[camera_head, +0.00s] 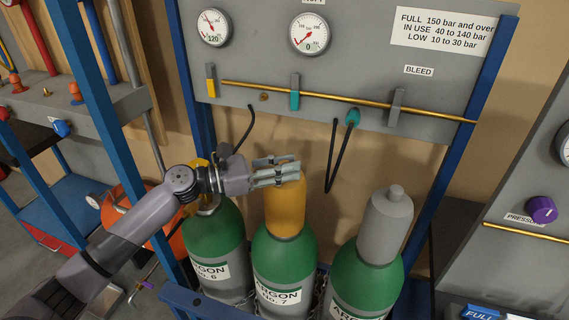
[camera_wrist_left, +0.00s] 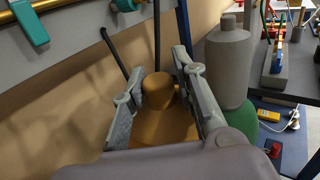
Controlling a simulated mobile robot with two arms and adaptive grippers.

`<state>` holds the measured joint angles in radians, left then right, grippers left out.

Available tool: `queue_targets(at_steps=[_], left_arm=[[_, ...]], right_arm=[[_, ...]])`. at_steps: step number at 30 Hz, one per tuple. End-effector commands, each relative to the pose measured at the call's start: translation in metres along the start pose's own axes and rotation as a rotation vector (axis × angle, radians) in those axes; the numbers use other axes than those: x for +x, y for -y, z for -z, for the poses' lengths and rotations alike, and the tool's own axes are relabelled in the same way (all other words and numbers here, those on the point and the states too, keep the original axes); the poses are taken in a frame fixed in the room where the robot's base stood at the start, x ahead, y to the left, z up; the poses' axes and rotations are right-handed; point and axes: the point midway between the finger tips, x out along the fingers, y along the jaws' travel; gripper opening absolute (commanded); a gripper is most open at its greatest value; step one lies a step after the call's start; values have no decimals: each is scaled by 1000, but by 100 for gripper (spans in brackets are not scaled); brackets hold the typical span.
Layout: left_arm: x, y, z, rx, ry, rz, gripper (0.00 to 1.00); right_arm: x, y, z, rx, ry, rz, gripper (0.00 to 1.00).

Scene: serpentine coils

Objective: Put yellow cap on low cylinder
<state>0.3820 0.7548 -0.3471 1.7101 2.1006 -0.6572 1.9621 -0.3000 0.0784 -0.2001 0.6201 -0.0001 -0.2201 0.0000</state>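A yellow cap (camera_head: 286,209) stands upright on the middle green-shouldered cylinder (camera_head: 285,257), labelled Argon No. 7. My left gripper (camera_head: 283,172) reaches in from the left at the cap's top. In the left wrist view the cap (camera_wrist_left: 165,124) lies between the two fingers (camera_wrist_left: 160,85), its round knob pointing up. Whether the fingers press on it cannot be made out. Another yellow piece (camera_head: 198,166) shows above the left cylinder (camera_head: 215,237), No. 6, mostly hidden behind my wrist. The right cylinder (camera_head: 367,277) wears a grey cap (camera_head: 385,226). My right gripper is out of view.
A grey panel behind carries a gauge reading about 120 (camera_head: 213,27), another near 0 (camera_head: 309,34), and a sign (camera_head: 446,32) with Full, In Use and Low ranges. A black hose (camera_head: 335,155) hangs behind the cylinders. Blue posts (camera_head: 490,70) frame the rack.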

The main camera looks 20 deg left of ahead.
Motion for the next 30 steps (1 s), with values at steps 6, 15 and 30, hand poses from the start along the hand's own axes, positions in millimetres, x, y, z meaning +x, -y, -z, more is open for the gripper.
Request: queue_targets(at_steps=[6,15,30], left_arm=[[0,0,0,-1,1,-1,43],[0,0,1,-2,-2,-1,46],[-78,-1,2,-5,-3,-4,46]], right_arm=[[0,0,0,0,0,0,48],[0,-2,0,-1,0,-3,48],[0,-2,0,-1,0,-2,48]])
